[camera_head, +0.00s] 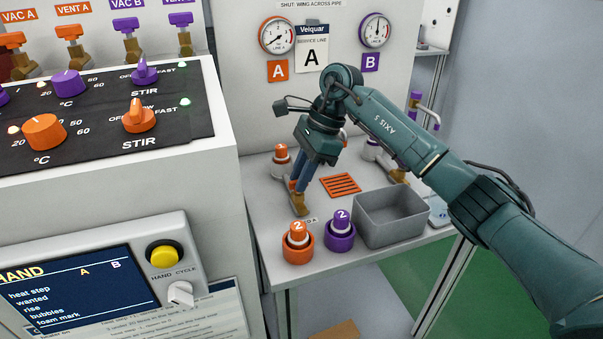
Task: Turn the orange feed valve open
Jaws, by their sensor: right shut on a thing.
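My right gripper (298,187) reaches down over the bench at the back. Its blue fingers are shut at the top of a brass valve body (299,206), beside a label ending in "D A". This is the orange feed valve; its orange wing is hidden by the fingers, so I cannot tell its angle to the pipe. A sign (311,4) above reads "SHUT: WING ACROSS PIPE". My left gripper is not in view.
Orange (298,243) and purple (339,232) capped bottles marked 2 and a grey bin (388,218) stand along the bench front. An orange slotted grate (341,185) lies behind them. A control console (110,180) with knobs fills the left.

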